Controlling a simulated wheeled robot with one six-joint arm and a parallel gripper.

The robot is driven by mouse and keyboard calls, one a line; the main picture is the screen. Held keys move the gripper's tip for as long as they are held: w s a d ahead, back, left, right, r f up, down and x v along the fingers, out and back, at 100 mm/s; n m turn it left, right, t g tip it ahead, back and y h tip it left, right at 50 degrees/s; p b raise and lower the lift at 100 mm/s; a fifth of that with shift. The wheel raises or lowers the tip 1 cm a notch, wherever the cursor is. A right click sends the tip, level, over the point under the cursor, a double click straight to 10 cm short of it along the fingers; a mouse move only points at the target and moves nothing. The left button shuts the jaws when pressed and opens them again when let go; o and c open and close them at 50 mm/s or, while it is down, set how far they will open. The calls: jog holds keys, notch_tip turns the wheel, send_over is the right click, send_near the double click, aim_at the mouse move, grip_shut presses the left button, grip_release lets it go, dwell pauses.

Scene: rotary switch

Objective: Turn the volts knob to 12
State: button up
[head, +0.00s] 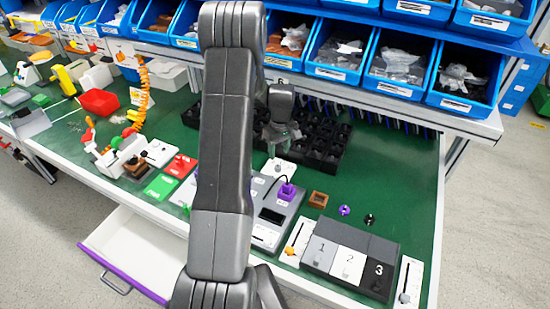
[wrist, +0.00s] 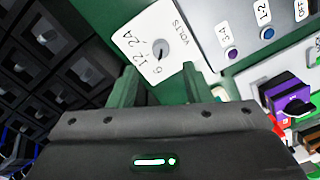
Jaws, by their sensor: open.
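The volts knob (wrist: 160,48) is a small grey dial on a white plate (wrist: 172,22) marked VOLTS, with figures that read like 12 and 24 along its left side. I cannot clearly tell which mark its pointer faces. The plate also shows in the head view (head: 278,168), on the green bench, with the knob too small to read. My gripper (wrist: 161,80) is open and empty, its two green fingers spread on either side of the plate's near edge in the wrist view. The knob lies between and beyond the fingertips. In the head view my gripper (head: 281,132) hangs above and behind the plate.
A black grid tray (head: 320,145) lies close behind the plate. Blue bins (head: 335,48) line the shelf behind. A white drawer (head: 130,252) is open at the front left.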

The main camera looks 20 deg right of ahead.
aim_at(278, 167)
jog(key=shift+s+a+f+p, duration=0.1)
jog(key=shift+f+p, duration=0.35)
jog(key=shift+f, duration=1.3)
jog(key=shift+a+f+p, duration=0.1)
jog(key=shift+f+p, duration=0.3)
jog(key=shift+f, duration=1.3)
jog(key=shift+c, duration=0.3)
grip_shut()
